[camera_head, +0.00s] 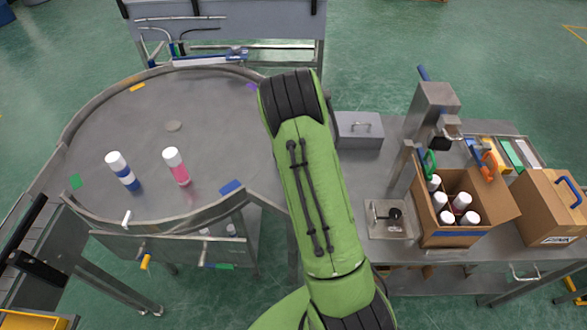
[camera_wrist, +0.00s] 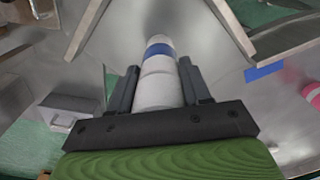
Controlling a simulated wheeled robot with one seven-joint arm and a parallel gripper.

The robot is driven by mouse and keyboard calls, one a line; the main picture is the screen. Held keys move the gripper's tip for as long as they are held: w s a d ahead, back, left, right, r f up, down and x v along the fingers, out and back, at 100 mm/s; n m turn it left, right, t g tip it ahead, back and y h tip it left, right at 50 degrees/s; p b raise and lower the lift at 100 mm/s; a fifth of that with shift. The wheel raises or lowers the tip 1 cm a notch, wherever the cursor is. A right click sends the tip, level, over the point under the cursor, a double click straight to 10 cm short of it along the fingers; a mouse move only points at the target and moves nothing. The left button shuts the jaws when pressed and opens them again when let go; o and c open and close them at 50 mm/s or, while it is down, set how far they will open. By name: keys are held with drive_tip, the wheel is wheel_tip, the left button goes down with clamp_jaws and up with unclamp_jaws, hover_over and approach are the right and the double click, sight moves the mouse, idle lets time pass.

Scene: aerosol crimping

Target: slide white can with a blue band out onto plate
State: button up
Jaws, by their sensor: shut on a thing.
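A white can with a blue band (camera_wrist: 159,75) is between the two dark fingers of my gripper (camera_wrist: 160,88) in the wrist view. The gripper is shut on it. The can's far end points toward a grey metal plate (camera_wrist: 185,20) between two spread metal rails. Whether its base touches a surface I cannot tell. In the head view my green arm hides the gripper and this can. Another white can with a blue band (camera_head: 122,171) stands on the round grey table (camera_head: 110,115), left of the arm.
A white can with a pink band (camera_head: 176,166) stands on the round table, inside its raised rim. To the right, an open carton (camera_head: 457,230) holds several cans beside a press stand (camera_head: 432,105). A closed carton (camera_head: 550,210) stands at far right.

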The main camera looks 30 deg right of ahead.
drive_tip(key=shift+w+a, duration=0.1)
drive_tip(key=shift+w, duration=0.05)
drive_tip(key=o, duration=1.2)
drive_tip(key=shift+o, duration=0.2)
wheel_tip(320, 180, up, 16)
drive_tip(key=shift+f, duration=0.15)
drive_tip(key=s+a+r+n+t+b, duration=0.1)
drive_tip(key=s+a+r+t+b, duration=0.1)
drive_tip(key=s+a+r, duration=0.4)
drive_tip(key=s+a+r+n+t+b, duration=0.1)
drive_tip(key=s+a+t, duration=0.1)
drive_tip(key=s+a, duration=0.7)
drive_tip(key=s+a+f+t+b, duration=0.1)
drive_tip(key=s+f, duration=0.2)
drive_tip(key=s, duration=0.6)
drive_tip(key=shift+s+t, duration=0.15)
drive_tip(key=shift+t, duration=0.15)
